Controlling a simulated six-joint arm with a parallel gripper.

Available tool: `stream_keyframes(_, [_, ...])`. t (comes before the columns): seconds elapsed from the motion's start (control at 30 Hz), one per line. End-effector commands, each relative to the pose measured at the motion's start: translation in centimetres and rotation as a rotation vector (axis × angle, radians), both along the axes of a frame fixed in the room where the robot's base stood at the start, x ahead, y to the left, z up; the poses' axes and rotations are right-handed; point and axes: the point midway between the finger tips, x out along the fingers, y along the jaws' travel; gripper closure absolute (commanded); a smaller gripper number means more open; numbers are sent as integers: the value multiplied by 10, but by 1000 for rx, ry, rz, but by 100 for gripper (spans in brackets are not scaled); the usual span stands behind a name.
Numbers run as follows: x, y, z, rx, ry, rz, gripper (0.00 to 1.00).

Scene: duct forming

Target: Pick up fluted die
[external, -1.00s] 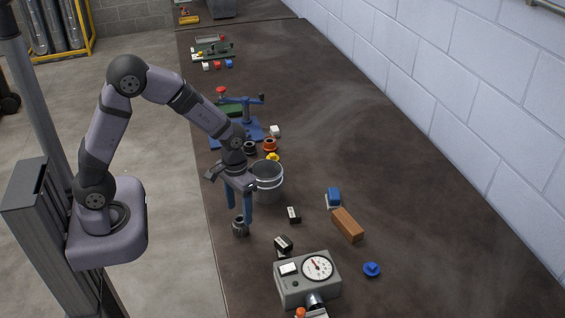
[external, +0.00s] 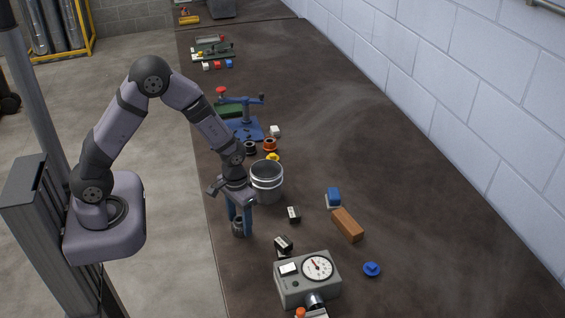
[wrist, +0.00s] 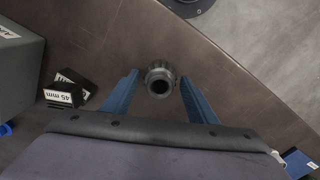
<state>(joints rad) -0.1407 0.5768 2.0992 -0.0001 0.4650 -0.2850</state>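The fluted die (external: 237,229), a small dark grey ring-like cylinder with a hole, stands upright on the bench near its left edge. In the wrist view, the die (wrist: 160,79) lies between my two blue fingertips. My gripper (external: 240,226) points down over it, with a finger on either side. In the wrist view, my gripper (wrist: 159,77) is open, with gaps showing between the fingers and the die. The fingers partly hide the die in the external view.
A metal pot (external: 266,182) stands close behind my gripper. Black labelled blocks (external: 283,244) (external: 293,214) lie to the right. A grey gauge box (external: 307,281) stands in front. A brown block (external: 348,225) lies farther right. The bench's right side is largely clear.

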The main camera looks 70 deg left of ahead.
Motion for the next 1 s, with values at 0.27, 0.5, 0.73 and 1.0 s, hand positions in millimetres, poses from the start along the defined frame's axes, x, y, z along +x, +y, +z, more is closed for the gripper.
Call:
stream_keyframes(0.27, [1, 0, 1, 1, -2, 0, 100])
stream_keyframes(0.5, [1, 0, 2, 0, -2, 0, 100])
stream_keyframes(0.73, [2, 0, 18, 1, -5, 0, 100])
stream_keyframes(1.0, [2, 0, 56, 1, -7, 0, 100])
